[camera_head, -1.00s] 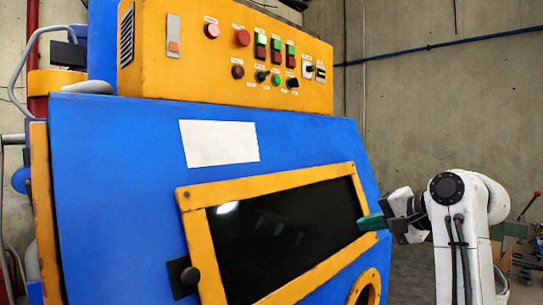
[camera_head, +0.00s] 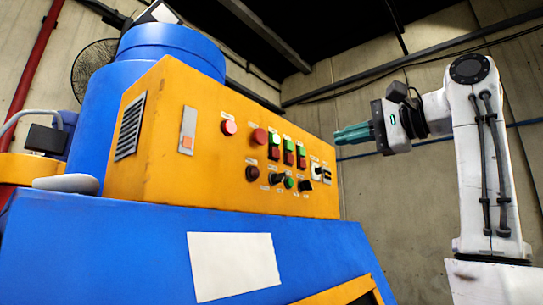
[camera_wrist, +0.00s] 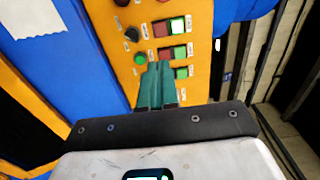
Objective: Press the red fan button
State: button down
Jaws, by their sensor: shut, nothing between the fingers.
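The orange control panel (camera_head: 200,180) carries three pairs of square buttons, green above red. Their red buttons (camera_head: 288,158) sit side by side; the labels are too small to read, so I cannot tell which is the fan's. In the wrist view the panel looks turned, with one red button (camera_wrist: 160,29) left of its green partner. My gripper (camera_head: 338,135) is shut and empty, its green fingers pointing left at the panel's right end. In the wrist view, the fingertips (camera_wrist: 159,65) overlap the panel near the lower pairs. Contact with the panel is not visible.
Round red buttons (camera_head: 259,136) and dark knobs (camera_head: 277,179) share the panel. A switch (camera_head: 318,171) sits at its right end. The blue cabinet (camera_head: 120,245) is below, and a blue drum (camera_head: 165,65) stands behind. There is open space right of the panel.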

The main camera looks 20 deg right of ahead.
jog(key=shift+w+a+r, duration=0.1)
jog(key=shift+a+r, duration=0.05)
jog(key=shift+a, duration=0.05)
jog(key=p, duration=0.6)
send_near(277, 153)
jog(key=x, duration=0.6)
jog(key=shift+w+a+r, duration=0.1)
jog(key=shift+w+a, duration=0.2)
jog(key=shift+w, duration=0.05)
